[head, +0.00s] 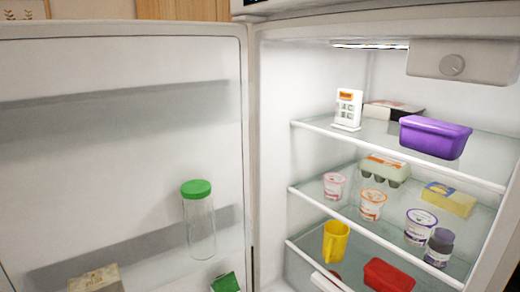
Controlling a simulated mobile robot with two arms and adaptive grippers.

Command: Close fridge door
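The fridge door (125,150) stands wide open and fills the left half of the head view, its inner side facing me. Its hinge side is near the middle of the picture, beside the open fridge cabinet (300,75) on the right. A bottle with a green lid (200,225) stands in the door, with a green carton (225,283) and a beige package (97,280) lower down. The door's free edge and its lower part are outside the view. Neither of my grippers shows.
Glass shelves (400,150) inside hold a purple container (434,136), an egg carton (384,170), several tubs, a yellow cup (335,241) and a red container (388,275). These items appear to sit within the cabinet. The floor is not visible.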

